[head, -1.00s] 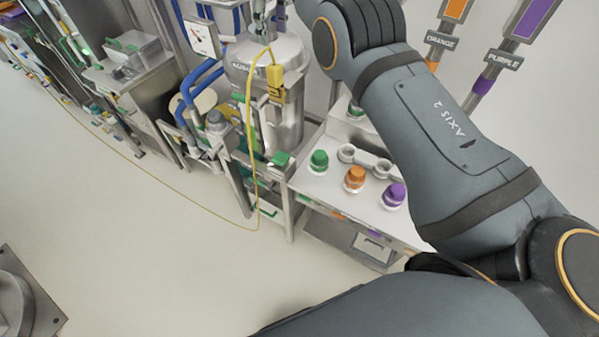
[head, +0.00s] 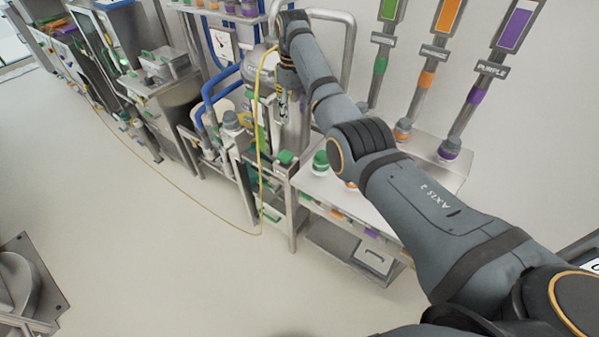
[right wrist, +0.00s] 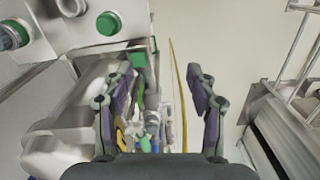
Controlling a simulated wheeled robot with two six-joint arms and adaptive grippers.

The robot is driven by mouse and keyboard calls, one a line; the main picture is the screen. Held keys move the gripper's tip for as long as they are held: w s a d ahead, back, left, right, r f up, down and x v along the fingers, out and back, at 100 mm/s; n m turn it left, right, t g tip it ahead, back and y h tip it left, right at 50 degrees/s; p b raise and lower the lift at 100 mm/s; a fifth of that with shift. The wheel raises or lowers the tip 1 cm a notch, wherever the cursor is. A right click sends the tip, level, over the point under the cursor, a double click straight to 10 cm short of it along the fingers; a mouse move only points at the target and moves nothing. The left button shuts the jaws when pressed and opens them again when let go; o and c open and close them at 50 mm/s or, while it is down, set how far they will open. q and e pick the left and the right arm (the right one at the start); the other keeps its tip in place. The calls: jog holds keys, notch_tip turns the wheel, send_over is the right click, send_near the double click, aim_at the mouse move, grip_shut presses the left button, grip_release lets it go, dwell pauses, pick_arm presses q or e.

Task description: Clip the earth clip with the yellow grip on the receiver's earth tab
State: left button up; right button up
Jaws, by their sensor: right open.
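The receiver (head: 255,70), a steel vessel, stands at the back of the head view, partly covered by my right arm. A thin yellow cable (head: 258,150) loops over its front, drops to the floor and runs off left; it also shows in the right wrist view (right wrist: 178,80). My right gripper (head: 282,108) points down in front of the receiver, close to the cable. Its fingers are apart in the right wrist view (right wrist: 163,90). A small yellow patch (right wrist: 120,135) shows behind the left finger; I cannot tell if it is the clip's grip. The earth tab cannot be made out.
A white-topped bench (head: 335,192) with a green-capped bottle (head: 320,163) stands right of the receiver. Blue hoses (head: 208,90) and a steel stand are at its left. Purple (head: 490,70) and other labelled pipes rise at the right. The floor in front is free.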

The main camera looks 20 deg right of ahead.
jog(key=s+f+m+b, duration=0.1)
jog(key=s+f, duration=0.1)
jog(key=f, duration=0.7)
jog(key=s+f+b, duration=0.2)
jog(key=f, duration=0.7)
jog(key=shift+s+a+m, duration=0.25)
jog(key=shift+a+m, duration=0.05)
jog(key=shift+m, duration=0.1)
jog(key=shift+f, duration=0.1)
jog(key=s+d+f+m+b, duration=0.15)
jog(key=s+f, duration=0.45)
jog(key=f, duration=0.7)
jog(key=s+d+f+b, duration=0.15)
jog(key=s+f, duration=0.45)
jog(key=f, duration=0.7)
jog(key=s+d+f+m+b, duration=0.15)
jog(key=s+f, duration=0.45)
jog(key=f, duration=0.6)
jog(key=s+d+f, duration=0.1)
jog(key=s+f, duration=0.4)
jog(key=s, duration=0.6)
jog(key=s+d+f+b, duration=0.1)
jog(key=s+f, duration=0.5)
jog(key=s, duration=0.6)
jog(key=s+d+f+t, duration=0.1)
jog(key=s+d+f, duration=0.2)
jog(key=s+f, duration=0.3)
jog(key=s, duration=0.5)
jog(key=shift+s+h+b, duration=0.15)
jog(key=shift+h+b, duration=0.25)
